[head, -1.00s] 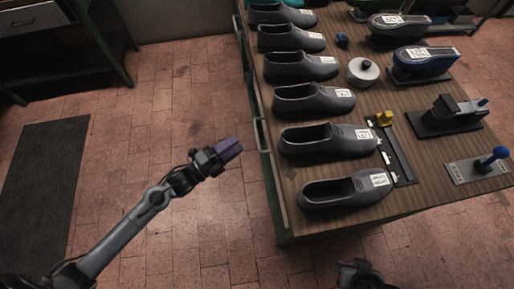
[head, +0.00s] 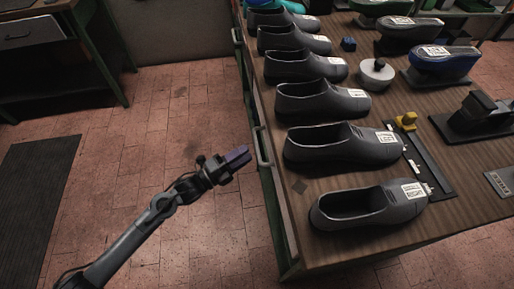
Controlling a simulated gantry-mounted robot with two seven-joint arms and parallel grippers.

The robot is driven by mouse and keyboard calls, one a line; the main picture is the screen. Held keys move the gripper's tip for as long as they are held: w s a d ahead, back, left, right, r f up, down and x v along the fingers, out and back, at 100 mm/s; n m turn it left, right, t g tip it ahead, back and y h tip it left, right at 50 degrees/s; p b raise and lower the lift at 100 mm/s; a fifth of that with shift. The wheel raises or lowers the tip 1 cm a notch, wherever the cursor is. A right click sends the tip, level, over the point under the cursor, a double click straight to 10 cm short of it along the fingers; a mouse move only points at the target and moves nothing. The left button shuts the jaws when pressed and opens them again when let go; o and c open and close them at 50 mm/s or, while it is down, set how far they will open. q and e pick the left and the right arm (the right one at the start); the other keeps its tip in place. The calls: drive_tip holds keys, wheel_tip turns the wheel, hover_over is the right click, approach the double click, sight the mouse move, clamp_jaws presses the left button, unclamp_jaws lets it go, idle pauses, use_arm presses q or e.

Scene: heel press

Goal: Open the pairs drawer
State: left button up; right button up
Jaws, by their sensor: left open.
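The wooden-topped bench (head: 330,262) has a green side facing left, with a pale upright handle (head: 262,147) on it below the top's edge. A second handle (head: 238,38) shows farther back on the same side. I cannot read which drawer is the pairs drawer; the drawer fronts are seen nearly edge-on and look shut. My left gripper (head: 238,157), with purple fingers, is open and empty over the floor. It is just left of the nearer handle, pointing toward it, with a small gap between. My right gripper is out of view.
Dark shoes with white labels, such as the nearest one (head: 372,207), stand in a row along the bench's left edge. A dark rail with a yellow block (head: 405,121) lies beside them. Open brick floor (head: 165,130) and a black mat (head: 35,200) lie left.

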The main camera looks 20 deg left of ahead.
sight(257, 145)
use_arm(q)
drive_tip(key=shift+b+x, duration=0.65)
drive_tip(key=shift+x, duration=2.2)
drive_tip(key=shift+c, duration=0.3)
clamp_jaws()
